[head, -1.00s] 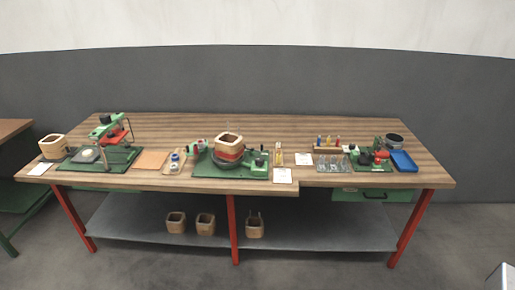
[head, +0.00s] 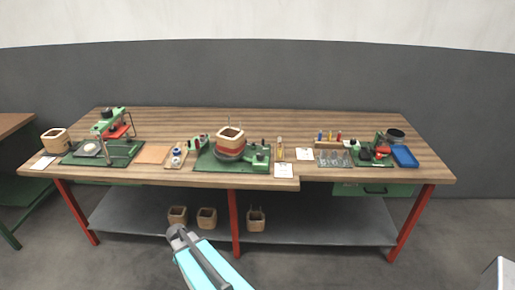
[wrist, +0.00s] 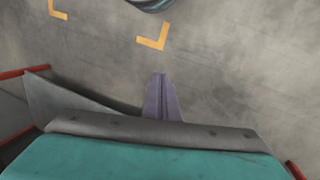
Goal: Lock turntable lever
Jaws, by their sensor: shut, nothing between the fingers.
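The turntable (head: 232,154) stands on a green base plate (head: 212,166) near the front middle of the bench in the head view. A pale square wooden coil former with a red band sits on it. Green fittings with dark knobs (head: 261,158) stand at its right, and more green and red fittings are at its left. The lever is too small to single out, and its position cannot be told. My gripper (wrist: 160,76) is shut and empty in the wrist view, over bare grey floor, away from the turntable. My teal and grey arm shows at the bottom of the head view.
The wooden bench (head: 350,130) has a lower shelf (head: 320,228) with several wooden formers (head: 207,218). A red leg (head: 235,220) is near my arm. The bench's back strip is clear.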

